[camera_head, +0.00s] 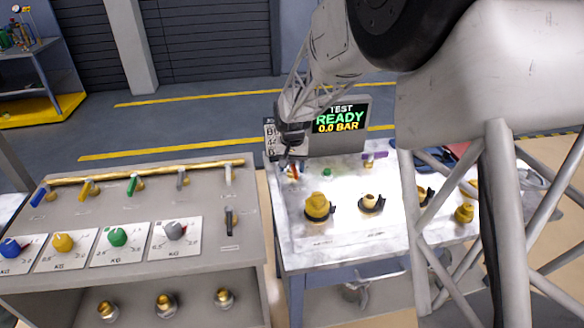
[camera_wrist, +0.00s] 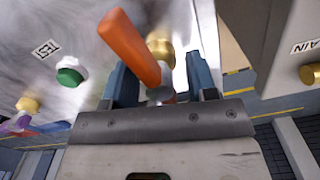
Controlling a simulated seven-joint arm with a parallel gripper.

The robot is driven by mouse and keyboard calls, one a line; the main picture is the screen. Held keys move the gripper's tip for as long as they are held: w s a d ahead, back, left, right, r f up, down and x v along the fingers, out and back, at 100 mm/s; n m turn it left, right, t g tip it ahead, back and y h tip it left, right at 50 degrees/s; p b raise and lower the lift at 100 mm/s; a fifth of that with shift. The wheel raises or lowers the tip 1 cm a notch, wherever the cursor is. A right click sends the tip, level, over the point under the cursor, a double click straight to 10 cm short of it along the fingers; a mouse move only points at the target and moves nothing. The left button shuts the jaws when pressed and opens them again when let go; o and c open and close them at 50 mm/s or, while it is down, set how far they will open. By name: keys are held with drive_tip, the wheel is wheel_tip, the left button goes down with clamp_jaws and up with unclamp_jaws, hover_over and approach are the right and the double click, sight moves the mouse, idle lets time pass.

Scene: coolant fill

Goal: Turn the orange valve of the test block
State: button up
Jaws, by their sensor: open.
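The orange valve (camera_wrist: 130,45) shows large in the wrist view, its lever slanting from upper left down toward my gripper. A brass stem (camera_wrist: 160,48) is beside the lever. My gripper (camera_wrist: 158,68) is open, its two blue-grey fingers standing on either side of the lever's lower end. I cannot tell whether a finger touches it. In the head view my gripper (camera_head: 289,152) is at the left end of the test block's white top (camera_head: 345,235), with the small orange-red valve (camera_head: 293,171) just below it, partly hidden.
A green button (camera_wrist: 70,76) is left of the lever, also in the head view (camera_head: 327,172). A purple lever (camera_head: 374,156) and brass fittings (camera_head: 317,206) share the top. The screen (camera_head: 342,120) reads "TEST READY 0.0 BAR". A grey valve panel (camera_head: 150,205) stands left.

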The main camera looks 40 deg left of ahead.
drive_tip(key=shift+f, duration=0.35)
drive_tip(key=c, duration=0.9)
